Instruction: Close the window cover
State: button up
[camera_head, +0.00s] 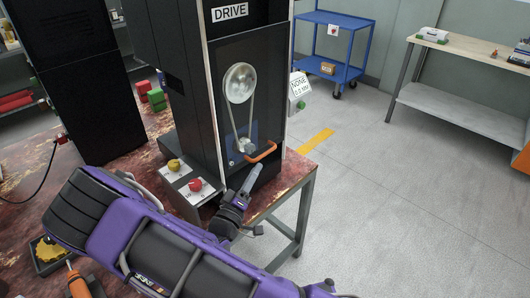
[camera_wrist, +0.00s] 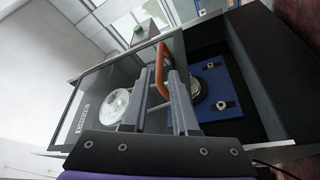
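The window cover (camera_head: 262,92) is a clear pane on the front of the black DRIVE cabinet (camera_head: 186,90), with pulleys and a belt behind it. Its orange handle (camera_head: 262,152) is at the pane's lower edge. In the wrist view the cover (camera_wrist: 92,92) stops short of one end of the opening, leaving a blue plate (camera_wrist: 216,92) uncovered. My gripper (camera_head: 257,170) is just below the handle in the head view. In the wrist view its fingers (camera_wrist: 160,78) are apart, with the handle (camera_wrist: 161,58) showing between them; I cannot tell whether they touch it.
A small box with a yellow button (camera_head: 174,165) and a red button (camera_head: 195,184) stands left of my gripper. The worn red table (camera_head: 130,170) carries the cabinet. Open floor lies to the right.

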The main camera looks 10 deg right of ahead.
aim_at(265, 154)
jog(key=x, duration=0.8)
jog(key=shift+c, duration=0.3)
grip_shut()
jog(key=shift+f, duration=0.1)
dwell(0.9)
